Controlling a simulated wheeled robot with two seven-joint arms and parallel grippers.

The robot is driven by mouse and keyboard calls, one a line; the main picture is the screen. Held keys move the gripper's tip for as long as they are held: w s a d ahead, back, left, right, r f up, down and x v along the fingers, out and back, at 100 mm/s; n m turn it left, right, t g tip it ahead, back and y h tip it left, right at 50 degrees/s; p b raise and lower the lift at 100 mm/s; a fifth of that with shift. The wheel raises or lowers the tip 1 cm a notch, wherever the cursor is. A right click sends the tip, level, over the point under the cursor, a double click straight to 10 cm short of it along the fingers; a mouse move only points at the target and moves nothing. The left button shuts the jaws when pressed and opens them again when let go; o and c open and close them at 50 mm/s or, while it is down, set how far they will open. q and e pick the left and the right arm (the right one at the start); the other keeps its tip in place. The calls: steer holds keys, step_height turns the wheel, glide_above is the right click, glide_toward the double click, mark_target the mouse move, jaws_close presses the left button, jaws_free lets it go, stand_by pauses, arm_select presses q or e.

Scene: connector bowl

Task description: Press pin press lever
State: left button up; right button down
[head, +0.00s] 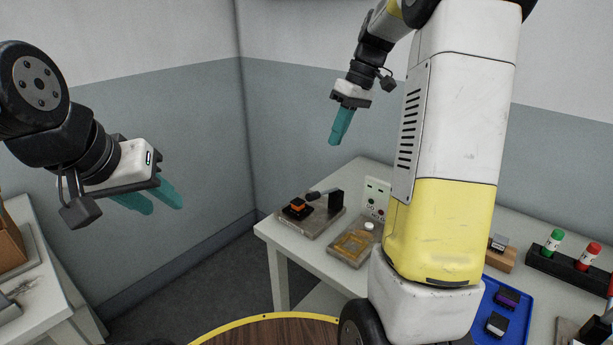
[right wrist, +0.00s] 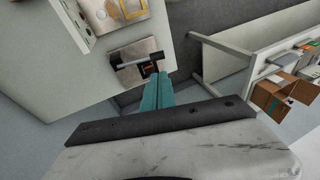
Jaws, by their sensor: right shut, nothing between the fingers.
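The pin press (head: 310,214) stands on a grey base plate at the far left end of the table. It has a black upright post, a dark lever (head: 319,195) and an orange part (head: 297,205). My right gripper (head: 336,142) is shut and empty, pointing down above the press and clear of it. In the right wrist view the press plate (right wrist: 146,50) and lever (right wrist: 139,63) lie beyond the teal fingertips (right wrist: 158,78). My left gripper (head: 158,200) hangs in free air at the left, its two teal fingers apart and empty.
An amber tray (head: 354,242) and a white panel with sockets (head: 376,196) sit beside the press. My right arm hides the table's middle. A blue tray (head: 491,312) and a black holder with green and red capped tubes (head: 567,268) stand at the right.

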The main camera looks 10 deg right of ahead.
mark_target(318, 193)
steer(key=shift+w+d+f, duration=0.2)
steer(key=shift+w+f, duration=0.1)
steer(key=shift+w, duration=0.1)
steer(key=x, duration=1.4)
steer(key=shift+s, duration=0.15)
